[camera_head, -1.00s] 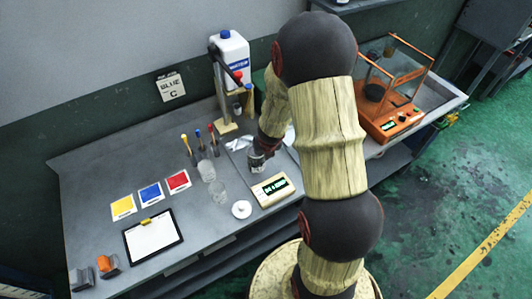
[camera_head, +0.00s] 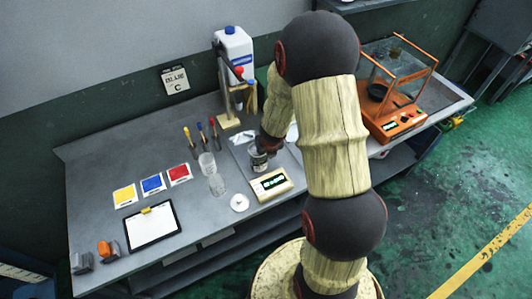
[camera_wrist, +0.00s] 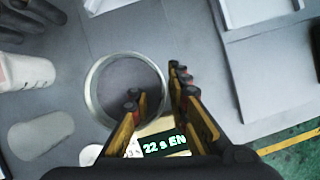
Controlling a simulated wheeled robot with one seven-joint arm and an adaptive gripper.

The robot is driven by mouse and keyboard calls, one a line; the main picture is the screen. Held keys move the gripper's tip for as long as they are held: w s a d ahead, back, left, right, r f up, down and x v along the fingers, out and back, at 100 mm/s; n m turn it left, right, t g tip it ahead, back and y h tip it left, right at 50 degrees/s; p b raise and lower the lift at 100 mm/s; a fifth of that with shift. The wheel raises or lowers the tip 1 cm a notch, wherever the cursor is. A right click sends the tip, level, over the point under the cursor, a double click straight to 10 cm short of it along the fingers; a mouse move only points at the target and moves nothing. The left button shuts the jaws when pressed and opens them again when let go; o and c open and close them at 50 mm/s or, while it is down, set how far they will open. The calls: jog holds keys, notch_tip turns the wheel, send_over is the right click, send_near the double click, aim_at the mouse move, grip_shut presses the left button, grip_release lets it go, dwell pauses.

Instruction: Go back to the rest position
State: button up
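My gripper (camera_wrist: 160,85) is seen from above in the wrist view, with a clear gap between its two yellow-and-black fingers. A round glass vessel (camera_wrist: 94,73) lies below it. One fingertip overlaps the ring of its rim and the other is to the right of it. I cannot tell whether either touches the glass. In the head view the vessel (camera_head: 258,161) stands on the bench just below the dark wrist end of my arm, and the fingers are mostly hidden there.
A beige device with a lit display (camera_head: 270,184) sits just in front of the vessel. Glass beakers (camera_head: 216,184) and coloured-handled tools (camera_head: 201,138) stand to the left. A stand with a white bottle (camera_head: 234,47) is behind; an orange balance (camera_head: 400,122) is at right.

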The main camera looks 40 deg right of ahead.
jog(key=shift+o, duration=1.2)
